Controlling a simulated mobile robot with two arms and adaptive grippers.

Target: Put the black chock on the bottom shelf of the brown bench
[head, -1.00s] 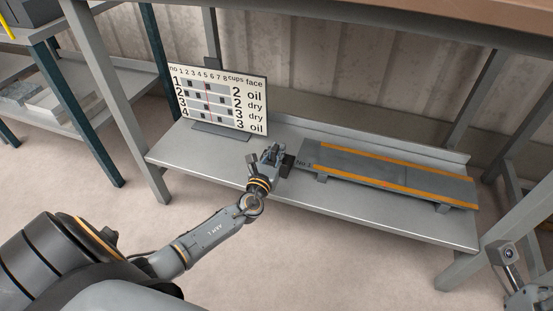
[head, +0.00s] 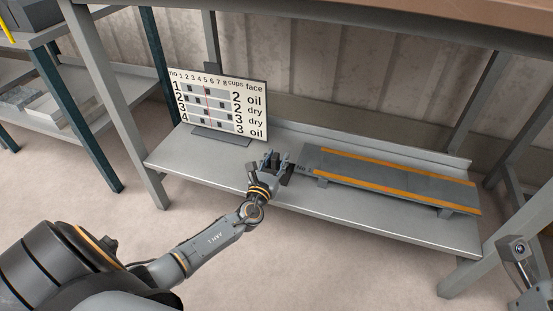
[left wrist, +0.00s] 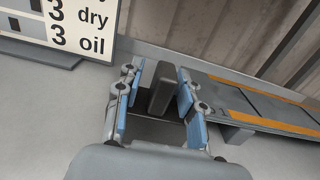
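The black chock (left wrist: 160,88) stands upright on the grey bottom shelf (head: 212,172) of the bench, between the fingers of my left gripper (left wrist: 160,100). In the left wrist view a gap shows on each side of it, between the chock and the blue finger pads, so the gripper is open around it. In the head view the left gripper (head: 275,163) is low over the middle of the shelf and partly hides the chock. Part of my right arm shows at the lower right edge; its fingers are out of view.
A sign board (head: 218,103) with a number table stands on the shelf left of the gripper. A long grey rack with orange stripes (head: 395,180) lies close on the right. Bench legs (head: 115,105) frame the shelf. The front left of the shelf is clear.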

